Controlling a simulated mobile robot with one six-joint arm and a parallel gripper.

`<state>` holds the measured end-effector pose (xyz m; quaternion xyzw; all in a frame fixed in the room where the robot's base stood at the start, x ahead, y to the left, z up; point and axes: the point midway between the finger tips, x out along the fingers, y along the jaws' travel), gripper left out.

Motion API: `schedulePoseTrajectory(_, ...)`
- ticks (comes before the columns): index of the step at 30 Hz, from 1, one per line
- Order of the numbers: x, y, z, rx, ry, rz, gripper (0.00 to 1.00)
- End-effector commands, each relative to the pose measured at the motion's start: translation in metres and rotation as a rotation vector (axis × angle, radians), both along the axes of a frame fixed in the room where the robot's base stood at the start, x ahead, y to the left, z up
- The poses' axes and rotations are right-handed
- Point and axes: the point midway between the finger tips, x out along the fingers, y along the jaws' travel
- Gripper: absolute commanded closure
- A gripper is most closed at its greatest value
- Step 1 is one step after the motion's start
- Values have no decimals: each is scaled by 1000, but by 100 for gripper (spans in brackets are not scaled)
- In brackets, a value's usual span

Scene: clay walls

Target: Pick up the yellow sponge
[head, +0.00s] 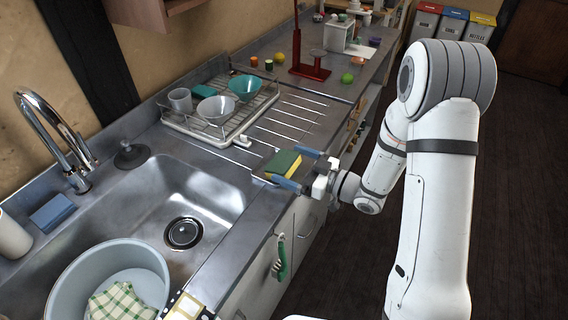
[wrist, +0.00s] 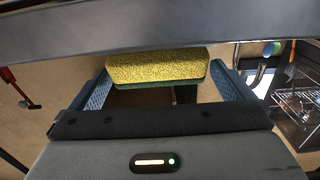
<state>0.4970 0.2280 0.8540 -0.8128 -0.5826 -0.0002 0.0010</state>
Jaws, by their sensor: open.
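The yellow sponge (head: 287,163), with a dark green layer, is at the right end of the steel drainboard, near the counter's front edge. My gripper (head: 285,168) reaches in from the right, with one blue finger on each side of the sponge. In the wrist view the sponge (wrist: 156,66) lies across the space between the two blue fingers of my gripper (wrist: 160,74). The jaws are open, with a gap visible at the right finger. I cannot tell whether the left finger touches the sponge.
A dish rack (head: 222,110) with bowls and a cup stands behind the sponge. The sink (head: 165,195) is to the left, with a grey tub (head: 150,262) and a blue sponge (head: 53,212) nearby. A red stand (head: 310,68) is farther back. Ribbed drainboard (head: 292,118) beside the rack is clear.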

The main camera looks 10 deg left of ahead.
Motion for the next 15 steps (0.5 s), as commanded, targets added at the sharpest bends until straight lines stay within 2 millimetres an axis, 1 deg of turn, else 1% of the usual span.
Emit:
schedulePoseTrajectory(1,3,9,2,-1,0,3,0)
schedulePoseTrajectory(3,6,18,2,-1,0,3,0)
schedulePoseTrajectory(6,10,26,2,-1,0,1,0)
schedulePoseTrajectory(14,11,28,1,-1,0,-2,0)
schedulePoseTrajectory(15,11,28,1,-1,0,-2,2)
